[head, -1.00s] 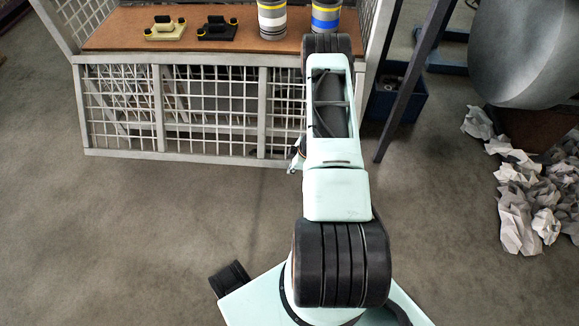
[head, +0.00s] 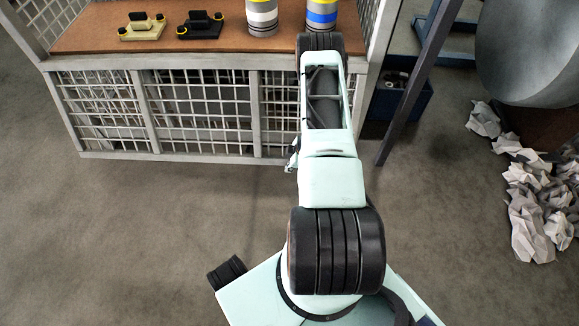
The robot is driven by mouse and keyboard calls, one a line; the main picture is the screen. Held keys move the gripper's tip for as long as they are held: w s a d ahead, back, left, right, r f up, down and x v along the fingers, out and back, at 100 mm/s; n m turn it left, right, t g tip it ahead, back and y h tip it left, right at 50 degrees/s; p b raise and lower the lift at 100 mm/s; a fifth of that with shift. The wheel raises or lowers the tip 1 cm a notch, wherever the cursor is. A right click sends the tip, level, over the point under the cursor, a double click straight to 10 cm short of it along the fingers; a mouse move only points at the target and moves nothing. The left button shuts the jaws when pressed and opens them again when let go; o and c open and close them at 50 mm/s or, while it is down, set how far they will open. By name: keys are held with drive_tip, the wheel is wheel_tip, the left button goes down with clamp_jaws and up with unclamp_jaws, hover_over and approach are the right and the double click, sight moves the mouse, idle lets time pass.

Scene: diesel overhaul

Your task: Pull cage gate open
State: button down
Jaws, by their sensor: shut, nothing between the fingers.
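The cage (head: 366,95) stands at the back left with pale grey bars. White mesh panels (head: 200,108) form its lower front, below a brown shelf. I cannot tell which part is the gate or whether it is ajar. My arm reaches forward over the right part of this front and hides the mesh behind it. Only a small part of my gripper (head: 292,158) shows, at the left side of my arm by the lower right of the mesh. It is shut, with nothing seen in it. Its fingertips and any contact with the cage are hidden.
The brown shelf (head: 100,38) holds a yellow block (head: 142,28), a black block (head: 200,27) and two banded cylinders. Right of the cage are a dark slanted post (head: 405,100), a blue bin (head: 400,98), a large grey drum and crumpled paper (head: 535,205). The floor at front left is clear.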

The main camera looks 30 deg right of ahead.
drive_tip(key=shift+w+d+f, duration=0.15)
drive_tip(key=shift+w+d, duration=0.05)
drive_tip(key=shift+a, duration=0.1)
idle(0.4)
